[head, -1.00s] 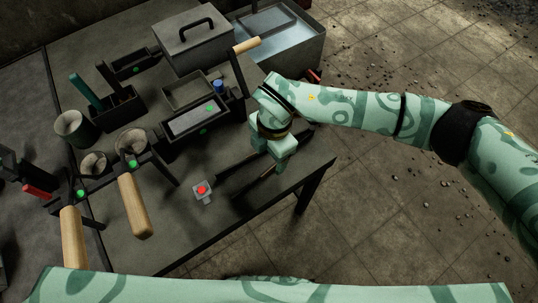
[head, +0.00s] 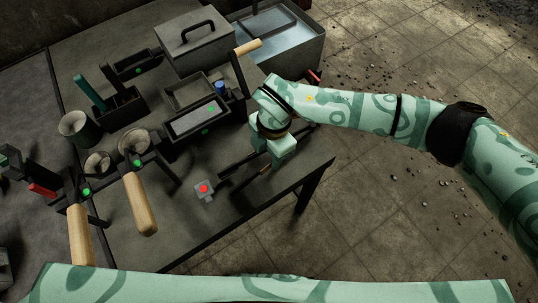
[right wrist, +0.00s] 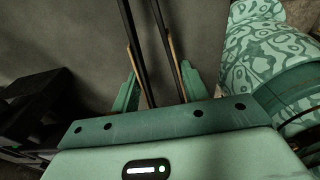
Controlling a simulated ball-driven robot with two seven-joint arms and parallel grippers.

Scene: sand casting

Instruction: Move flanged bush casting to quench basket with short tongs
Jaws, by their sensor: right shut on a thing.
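A small grey casting with a glowing red top (head: 204,189), which I take for the flanged bush casting, sits near the bench's front edge. My right gripper (head: 271,157) is shut on the short tongs (head: 236,163), low over the bench's right part. The tongs' two dark arms reach toward the casting, spread apart, with their tips a little right of it and not on it. In the right wrist view the tongs (right wrist: 150,60) run up between the gripper's two green fingers (right wrist: 158,92). My left gripper is not in view. I cannot make out a basket in the water tank (head: 310,58).
A lidded grey box (head: 192,50) stands beside the tank. A dark tray (head: 172,140), a tool holder (head: 122,107), a cup (head: 75,127) and wooden-handled ladles (head: 139,205) crowd the bench's left and middle. The bench ends just right of my gripper.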

